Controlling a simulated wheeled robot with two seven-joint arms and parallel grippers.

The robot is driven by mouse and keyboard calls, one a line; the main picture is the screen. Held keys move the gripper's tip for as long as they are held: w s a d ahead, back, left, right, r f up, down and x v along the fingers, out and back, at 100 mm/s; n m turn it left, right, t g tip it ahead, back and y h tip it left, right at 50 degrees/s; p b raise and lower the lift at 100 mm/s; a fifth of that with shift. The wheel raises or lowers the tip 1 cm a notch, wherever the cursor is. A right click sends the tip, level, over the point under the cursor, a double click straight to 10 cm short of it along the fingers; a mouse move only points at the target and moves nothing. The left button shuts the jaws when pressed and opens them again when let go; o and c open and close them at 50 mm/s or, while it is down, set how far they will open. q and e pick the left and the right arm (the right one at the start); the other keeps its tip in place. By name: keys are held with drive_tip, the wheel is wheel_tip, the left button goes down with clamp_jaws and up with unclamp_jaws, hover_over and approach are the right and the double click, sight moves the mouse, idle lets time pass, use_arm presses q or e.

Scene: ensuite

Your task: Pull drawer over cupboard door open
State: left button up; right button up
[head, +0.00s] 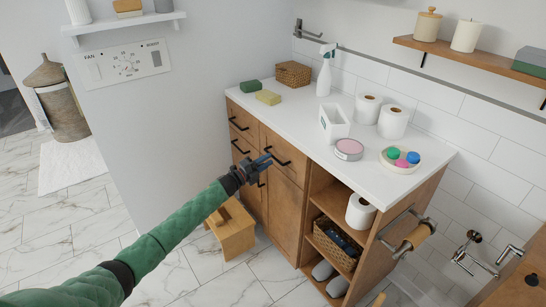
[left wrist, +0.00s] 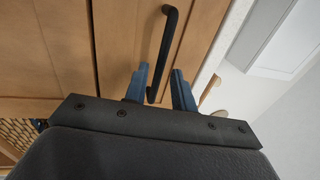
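The wooden drawer (head: 285,142) sits above the cupboard door (head: 284,197) in the vanity's right-hand closed column. Its front looks flush, so the drawer appears closed. My left gripper (head: 267,159) is at the drawer front, beside the handle. In the left wrist view, a black handle (left wrist: 165,45) runs down between the blue fingertips of the left gripper (left wrist: 160,84). The fingers are apart, with gaps visible on both sides of the handle. My right gripper is not in view.
More drawers with black handles (head: 238,123) are to the left. A wooden stool (head: 235,233) stands below my left arm. Open shelves with a basket (head: 335,246) are right of the cupboard door.

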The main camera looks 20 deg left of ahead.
sight(273, 157)
use_arm(q)
drive_tip(key=x, duration=0.3)
drive_tip(key=shift+w+d+p, duration=0.2)
drive_tip(key=shift+w+p, duration=0.05)
drive_tip(key=shift+p, duration=0.05)
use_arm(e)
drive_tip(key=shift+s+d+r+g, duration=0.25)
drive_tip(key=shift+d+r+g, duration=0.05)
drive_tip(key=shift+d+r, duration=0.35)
use_arm(q)
drive_tip(key=shift+c, duration=0.5)
clamp_jaws()
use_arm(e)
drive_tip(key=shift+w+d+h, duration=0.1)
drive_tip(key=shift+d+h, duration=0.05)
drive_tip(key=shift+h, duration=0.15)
